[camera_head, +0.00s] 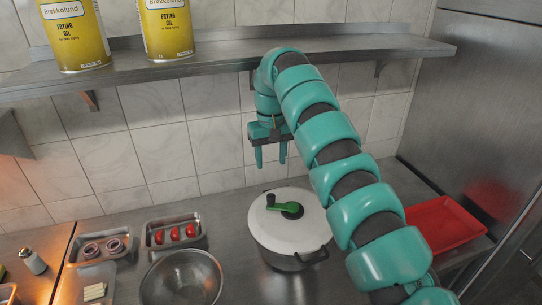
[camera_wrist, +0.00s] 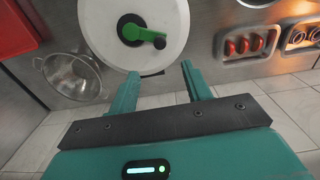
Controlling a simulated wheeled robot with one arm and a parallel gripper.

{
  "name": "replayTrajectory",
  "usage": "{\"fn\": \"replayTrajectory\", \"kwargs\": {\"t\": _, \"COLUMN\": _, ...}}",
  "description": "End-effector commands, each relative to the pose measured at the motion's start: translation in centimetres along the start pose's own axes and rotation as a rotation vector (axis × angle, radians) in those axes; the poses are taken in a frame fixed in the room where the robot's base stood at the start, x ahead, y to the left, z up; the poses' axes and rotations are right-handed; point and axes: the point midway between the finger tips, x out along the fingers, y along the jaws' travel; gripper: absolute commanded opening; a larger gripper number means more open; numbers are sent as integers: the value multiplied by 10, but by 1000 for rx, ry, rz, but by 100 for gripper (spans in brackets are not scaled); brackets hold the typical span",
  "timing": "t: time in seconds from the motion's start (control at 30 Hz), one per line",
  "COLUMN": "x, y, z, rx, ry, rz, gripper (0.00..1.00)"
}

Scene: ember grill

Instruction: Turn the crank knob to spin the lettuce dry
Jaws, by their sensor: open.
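The salad spinner (camera_head: 262,225) stands on the steel counter, with a white round lid and a dark pot body. A green crank (camera_head: 285,207) with a dark hub lies on the lid, its knob (camera_head: 271,200) at the left end of the arm. My gripper (camera_head: 271,164) is open and empty, pointing down above and behind the spinner, apart from it. In the wrist view, the lid (camera_wrist: 110,55) and the crank knob (camera_wrist: 160,43) are beyond the fingertips of my gripper (camera_wrist: 160,78). The lettuce is not visible under the lid.
A steel bowl (camera_head: 182,275) stands left of the spinner. A red tray (camera_head: 440,222) lies at right. A shelf (camera_head: 230,58) with oil cans (camera_head: 166,28) runs above the back wall.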

Motion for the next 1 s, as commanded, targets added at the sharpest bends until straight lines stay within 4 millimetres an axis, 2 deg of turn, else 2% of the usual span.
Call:
{"fn": "replayTrajectory", "kwargs": {"t": 0.03, "x": 14, "y": 2, "z": 0, "rx": 2, "ry": -1, "rz": 1, "gripper": 49}}
{"fn": "replayTrajectory", "kwargs": {"t": 0.13, "x": 32, "y": 2, "z": 1, "rx": 2, "ry": -3, "rz": 1, "gripper": 49}}
{"fn": "replayTrajectory", "kwargs": {"t": 0.23, "x": 40, "y": 2, "z": 0, "rx": 1, "ry": -3, "rz": 1, "gripper": 49}}
{"fn": "replayTrajectory", "kwargs": {"t": 0.8, "x": 120, "y": -1, "z": 0, "rx": 0, "ry": -2, "rz": 0, "gripper": 49}}
{"fn": "replayTrajectory", "kwargs": {"t": 1.0, "x": 136, "y": 0, "z": -1, "rx": 0, "ry": 1, "rz": -1, "gripper": 49}}
